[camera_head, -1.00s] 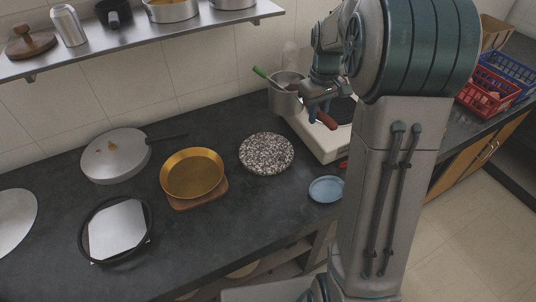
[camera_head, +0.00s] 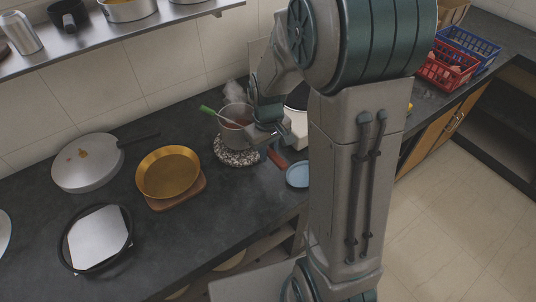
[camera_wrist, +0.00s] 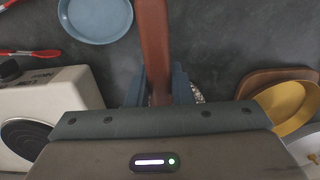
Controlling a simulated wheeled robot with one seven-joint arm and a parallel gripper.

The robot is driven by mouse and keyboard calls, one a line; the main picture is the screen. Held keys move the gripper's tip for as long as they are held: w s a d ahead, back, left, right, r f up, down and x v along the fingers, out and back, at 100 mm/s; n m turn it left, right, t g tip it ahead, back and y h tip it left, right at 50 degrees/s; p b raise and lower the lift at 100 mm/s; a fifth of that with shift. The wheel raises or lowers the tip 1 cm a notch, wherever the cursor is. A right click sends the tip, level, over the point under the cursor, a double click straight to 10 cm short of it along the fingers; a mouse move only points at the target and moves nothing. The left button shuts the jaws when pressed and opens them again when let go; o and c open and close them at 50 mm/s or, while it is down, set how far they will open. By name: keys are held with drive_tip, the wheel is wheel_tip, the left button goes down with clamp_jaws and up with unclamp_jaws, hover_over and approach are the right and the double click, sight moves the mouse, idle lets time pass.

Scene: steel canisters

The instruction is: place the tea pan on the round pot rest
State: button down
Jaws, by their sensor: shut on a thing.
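The tea pan (camera_head: 235,129) is a small steel pan with a red-brown handle (camera_head: 277,159). A green-handled utensil (camera_head: 208,111) leans in it. The round pot rest (camera_head: 236,157) is a speckled black-and-white disc on the dark counter. The pan is upright directly over the rest and hides its back part; whether it touches cannot be told. My gripper (camera_head: 270,138) is shut on the handle, to the right of the pan. In the wrist view the handle (camera_wrist: 153,45) runs between the fingers (camera_wrist: 160,88), and the pan body is hidden. A sliver of the rest (camera_wrist: 197,94) shows there.
A blue plate (camera_head: 298,174) lies right of the rest, and the white stove (camera_head: 298,128) stands behind it. A yellow pan (camera_head: 168,172) on a wooden board is to the left. A lidded pan (camera_head: 88,163) and a black-rimmed pan (camera_head: 97,239) are further left.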

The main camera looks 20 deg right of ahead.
drive_tip(key=shift+w+f, duration=0.1)
drive_tip(key=shift+f, duration=1.05)
drive_tip(key=shift+f, duration=0.2)
drive_tip(key=c, duration=1.3)
unclamp_jaws()
drive_tip(key=shift+r, duration=0.1)
